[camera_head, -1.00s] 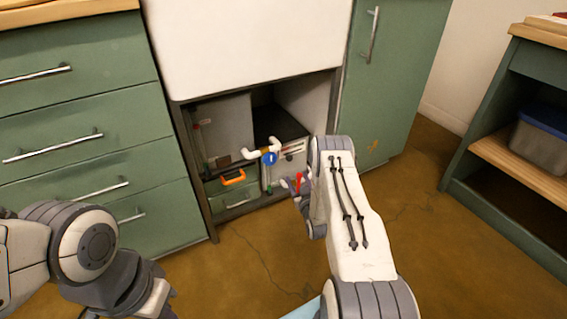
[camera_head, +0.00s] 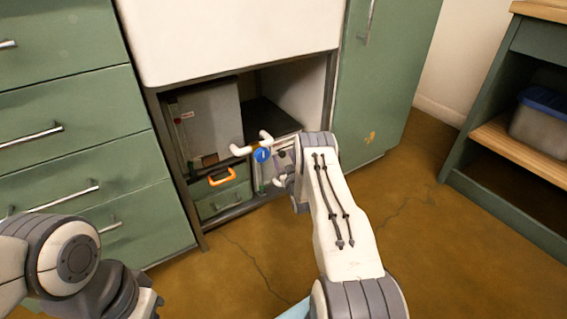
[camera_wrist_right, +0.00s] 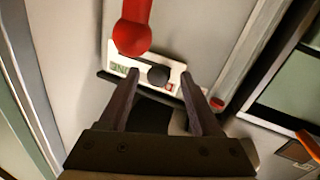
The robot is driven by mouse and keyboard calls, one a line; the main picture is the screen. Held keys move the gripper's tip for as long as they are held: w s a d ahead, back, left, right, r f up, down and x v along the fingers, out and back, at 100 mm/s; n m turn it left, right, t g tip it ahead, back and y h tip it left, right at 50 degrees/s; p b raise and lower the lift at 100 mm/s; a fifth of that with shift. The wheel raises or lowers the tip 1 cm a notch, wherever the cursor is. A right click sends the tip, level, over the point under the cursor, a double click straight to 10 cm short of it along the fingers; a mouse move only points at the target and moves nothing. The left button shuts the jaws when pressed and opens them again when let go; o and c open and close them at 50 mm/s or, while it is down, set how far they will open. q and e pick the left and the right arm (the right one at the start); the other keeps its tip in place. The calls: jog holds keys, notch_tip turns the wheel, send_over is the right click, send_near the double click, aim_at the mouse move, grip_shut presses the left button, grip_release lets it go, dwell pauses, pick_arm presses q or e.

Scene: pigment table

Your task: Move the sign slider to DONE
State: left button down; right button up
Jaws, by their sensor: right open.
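In the right wrist view, the white sign (camera_wrist_right: 118,69) sits on a grey panel, with dark letters at its left that look like part of DONE, seen upside down, and a small red patch at its right end. Its dark round slider knob (camera_wrist_right: 158,75) lies between my right fingertips. My right gripper (camera_wrist_right: 159,82) is open, one finger on each side of the knob; contact is unclear. In the head view my right gripper (camera_head: 283,181) is at the cabinet opening, and the sign cannot be made out. My left gripper (camera_head: 150,302) is low left, its jaws unclear.
A red rounded handle (camera_wrist_right: 132,32) stands just beyond the sign in the wrist view. In the head view, white pipes with a blue valve (camera_head: 262,155) and an orange handle (camera_head: 222,177) are close by, inside the cabinet frame (camera_head: 178,175). The floor (camera_head: 235,275) in front is clear.

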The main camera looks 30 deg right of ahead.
jog(key=shift+w+d, duration=0.2)
jog(key=shift+w, duration=0.4)
grip_shut()
dwell(1.1)
